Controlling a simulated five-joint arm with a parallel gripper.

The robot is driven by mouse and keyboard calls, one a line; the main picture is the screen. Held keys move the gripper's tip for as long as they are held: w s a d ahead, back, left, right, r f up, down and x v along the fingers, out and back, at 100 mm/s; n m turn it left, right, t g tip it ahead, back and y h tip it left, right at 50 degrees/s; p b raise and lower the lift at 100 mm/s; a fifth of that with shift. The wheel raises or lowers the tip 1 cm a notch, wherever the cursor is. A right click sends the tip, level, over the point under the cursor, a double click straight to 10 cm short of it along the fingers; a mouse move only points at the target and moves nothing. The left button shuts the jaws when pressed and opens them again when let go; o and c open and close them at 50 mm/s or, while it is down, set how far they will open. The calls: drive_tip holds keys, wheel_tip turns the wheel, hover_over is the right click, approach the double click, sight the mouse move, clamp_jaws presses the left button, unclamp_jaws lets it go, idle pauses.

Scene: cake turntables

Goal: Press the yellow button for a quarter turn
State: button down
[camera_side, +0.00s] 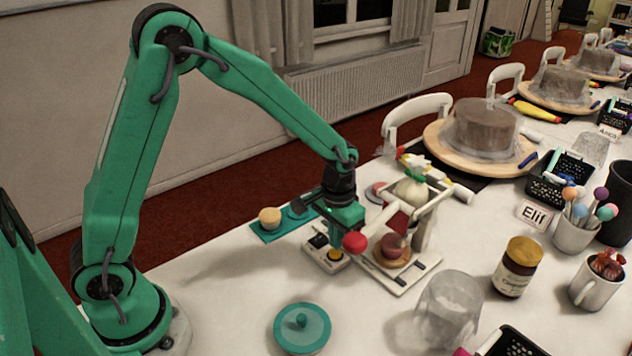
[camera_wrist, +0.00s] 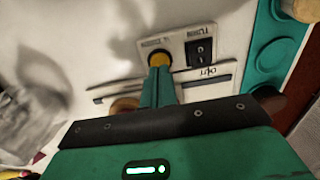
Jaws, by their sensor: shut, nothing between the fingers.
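The yellow button (camera_side: 335,254) sits on a small white control box (camera_side: 318,257) beside a black switch. In the wrist view the button (camera_wrist: 159,59) shows just past my fingertips, next to a label that seems to read "TURN" and the black rocker switch (camera_wrist: 199,50). My gripper (camera_side: 335,247) is shut and empty, pointing down at the button. In the wrist view its green fingertips (camera_wrist: 160,70) overlap the button's near edge. I cannot tell whether they touch it. A small brown-red cake (camera_side: 394,249) stands on the white-framed device beside the box.
A red ball knob (camera_side: 355,243) is close right of my gripper. A teal tray (camera_side: 283,226) with a pale round piece lies behind. A teal round lid (camera_side: 302,328), a clear cup (camera_side: 450,310) and a jar (camera_side: 516,266) stand in front and right.

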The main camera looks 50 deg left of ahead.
drive_tip(key=shift+f, duration=1.05)
idle(0.5)
drive_tip(key=shift+r, duration=3.55)
